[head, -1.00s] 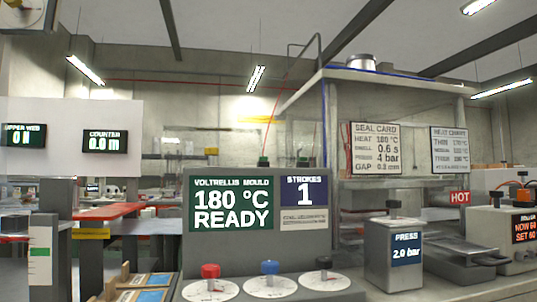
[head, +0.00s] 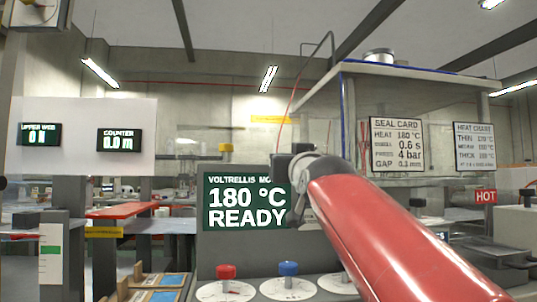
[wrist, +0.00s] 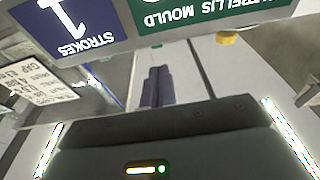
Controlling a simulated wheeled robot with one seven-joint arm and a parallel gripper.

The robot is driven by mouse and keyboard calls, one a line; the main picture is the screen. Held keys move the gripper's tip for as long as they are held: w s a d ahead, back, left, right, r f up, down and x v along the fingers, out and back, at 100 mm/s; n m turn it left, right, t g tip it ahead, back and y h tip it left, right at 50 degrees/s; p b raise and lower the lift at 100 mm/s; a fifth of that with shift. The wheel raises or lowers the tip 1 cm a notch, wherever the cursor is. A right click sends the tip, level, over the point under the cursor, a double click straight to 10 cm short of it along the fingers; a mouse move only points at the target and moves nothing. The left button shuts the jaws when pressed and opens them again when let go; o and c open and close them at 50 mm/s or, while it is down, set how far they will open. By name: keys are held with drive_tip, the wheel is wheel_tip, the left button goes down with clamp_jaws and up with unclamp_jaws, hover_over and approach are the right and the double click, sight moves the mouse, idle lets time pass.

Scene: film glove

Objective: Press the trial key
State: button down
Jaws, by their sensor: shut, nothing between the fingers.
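I see no label naming the trial key. The grey console (head: 215,248) carries a green screen (head: 245,205) reading 180 °C READY. A yellow cap (head: 227,149) stands at its top edge; a yellow cap also shows in the wrist view (wrist: 227,38). My gripper (wrist: 157,85) is shut and empty, its dark fingers pointing toward the console's top edge, apart from the yellow cap. In the head view my red arm reaches across the console and hides its right part, including the strokes panel. That panel (wrist: 70,22) shows upside down in the wrist view.
A red knob (head: 226,271) and a blue knob (head: 288,269) sit on white dials at the console's front. A seal card (head: 397,144) and a heat chart (head: 474,147) hang at right. A HOT sign (head: 486,197) stands below them.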

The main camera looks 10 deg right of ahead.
drive_tip(key=shift+t, duration=0.7)
drive_tip(key=r, duration=0.3)
drive_tip(key=w+r, duration=0.1)
drive_tip(key=shift+d+r, duration=0.15)
drive_tip(key=shift+d, duration=0.2)
drive_tip(key=p+x, duration=0.6)
drive_tip(key=x, duration=0.4)
drive_tip(key=shift+w+r+p, duration=0.1)
drive_tip(key=shift+p, duration=0.2)
wheel_tip(320, 180, down, 3)
drive_tip(key=shift+d+f+b, duration=0.1)
drive_tip(key=shift+f+b, duration=0.15)
drive_tip(key=shift+b, duration=0.5)
drive_tip(key=shift+f, duration=0.45)
